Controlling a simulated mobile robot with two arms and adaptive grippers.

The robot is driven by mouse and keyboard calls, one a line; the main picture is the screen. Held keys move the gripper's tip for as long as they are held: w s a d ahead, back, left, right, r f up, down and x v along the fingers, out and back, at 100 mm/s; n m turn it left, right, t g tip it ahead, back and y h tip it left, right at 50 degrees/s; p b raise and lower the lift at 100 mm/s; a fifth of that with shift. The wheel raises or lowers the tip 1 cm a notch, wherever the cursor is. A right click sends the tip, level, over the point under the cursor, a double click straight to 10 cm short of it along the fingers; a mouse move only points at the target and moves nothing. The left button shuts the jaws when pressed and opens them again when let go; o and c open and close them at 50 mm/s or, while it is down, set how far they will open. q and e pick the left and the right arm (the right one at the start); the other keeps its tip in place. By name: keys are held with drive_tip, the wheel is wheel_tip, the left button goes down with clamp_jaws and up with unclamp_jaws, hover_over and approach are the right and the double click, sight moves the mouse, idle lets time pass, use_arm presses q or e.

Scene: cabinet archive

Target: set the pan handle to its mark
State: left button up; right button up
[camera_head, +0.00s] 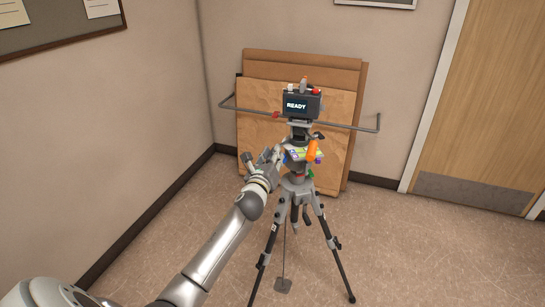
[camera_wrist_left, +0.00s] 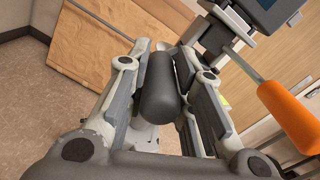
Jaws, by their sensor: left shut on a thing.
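A tripod (camera_head: 297,188) stands in the corner with a camera-like head on top, whose small screen (camera_head: 297,105) reads READY. My left gripper (camera_head: 270,160) reaches the left side of the tripod head. In the left wrist view its fingers are closed around a dark grey cylindrical handle (camera_wrist_left: 157,88), which I take for the pan handle. An orange handle (camera_head: 312,149) hangs on the right of the head and also shows in the left wrist view (camera_wrist_left: 288,115). A coloured scale (camera_head: 296,156) sits below the head; I cannot make out the mark. My right gripper is not in view.
Brown boards (camera_head: 345,95) lean on the wall behind the tripod. A grey bar (camera_head: 350,126) runs across behind the head. The tripod's legs (camera_head: 335,245) spread over the floor. A wooden door (camera_head: 495,110) is at the right, with clear floor before it.

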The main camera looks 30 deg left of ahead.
use_arm(q)
clamp_jaws()
drive_tip(key=shift+d+f+n+y+b, duration=0.15)
drive_tip(key=shift+d+n+y+b, duration=0.15)
drive_tip(key=shift+d+b, duration=0.15)
drive_tip(key=shift+d+n+g+y+b, duration=0.4)
drive_tip(key=shift+d+n+y+b, duration=0.1)
drive_tip(key=shift+y, duration=0.2)
drive_tip(key=o, duration=1)
unclamp_jaws()
drive_tip(key=shift+c, duration=0.2)
drive_tip(key=shift+a, duration=0.1)
drive_tip(key=shift+s, duration=0.15)
drive_tip(key=v, duration=1.2)
